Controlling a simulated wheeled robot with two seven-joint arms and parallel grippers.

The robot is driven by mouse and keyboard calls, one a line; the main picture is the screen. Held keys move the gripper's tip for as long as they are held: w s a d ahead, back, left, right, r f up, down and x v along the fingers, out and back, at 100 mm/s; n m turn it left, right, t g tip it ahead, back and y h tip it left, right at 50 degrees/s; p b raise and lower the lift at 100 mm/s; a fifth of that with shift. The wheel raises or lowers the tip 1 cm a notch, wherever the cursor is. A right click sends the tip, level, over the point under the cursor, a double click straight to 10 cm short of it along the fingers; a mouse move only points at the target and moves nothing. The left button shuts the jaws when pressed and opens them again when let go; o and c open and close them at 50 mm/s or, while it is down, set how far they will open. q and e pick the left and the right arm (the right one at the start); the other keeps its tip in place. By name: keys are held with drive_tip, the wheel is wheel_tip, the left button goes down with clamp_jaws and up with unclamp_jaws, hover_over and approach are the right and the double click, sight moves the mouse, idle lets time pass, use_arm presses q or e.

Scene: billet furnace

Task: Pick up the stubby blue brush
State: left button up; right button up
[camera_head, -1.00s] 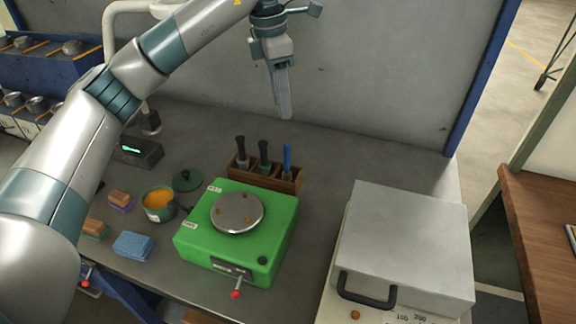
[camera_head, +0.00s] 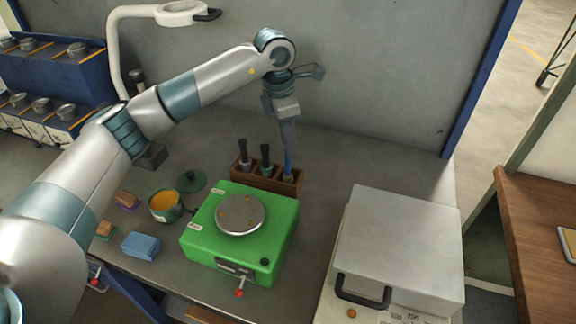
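The blue brush (camera_head: 288,168) stands upright in the right slot of a wooden holder (camera_head: 246,179) behind the green machine. Its upper part is mostly hidden by my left gripper (camera_head: 289,148). The gripper points down right at the top of the blue handle, with its fingers seen edge-on and overlapping. I cannot tell whether the fingers are around the handle or only in front of it, nor whether they are open. Two dark-handled brushes stand in the other slots, one on the left (camera_head: 243,153) and one in the middle (camera_head: 265,155). My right gripper is not in view.
The green machine (camera_head: 200,240) with a round plate stands in front of the holder. An orange-filled pot (camera_head: 165,214), a blue block (camera_head: 141,246) and a green lid (camera_head: 193,181) lie left. A grey-lidded box (camera_head: 400,240) stands right. The grey wall rises behind.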

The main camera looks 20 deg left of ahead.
sight(290, 168)
use_arm(q)
drive_tip(key=shift+d+f, duration=0.1)
drive_tip(key=shift+f, duration=0.65)
drive_tip(key=shift+w+f+p, duration=0.1)
drive_tip(key=shift+f+p, duration=0.8)
drive_tip(key=shift+p, duration=0.25)
wheel_tip(290, 168, down, 2)
drive_tip(key=shift+f+p, duration=0.1)
drive_tip(key=shift+p, duration=0.45)
drive_tip(key=shift+w+f, duration=0.15)
drive_tip(key=shift+f, duration=0.45)
clamp_jaws()
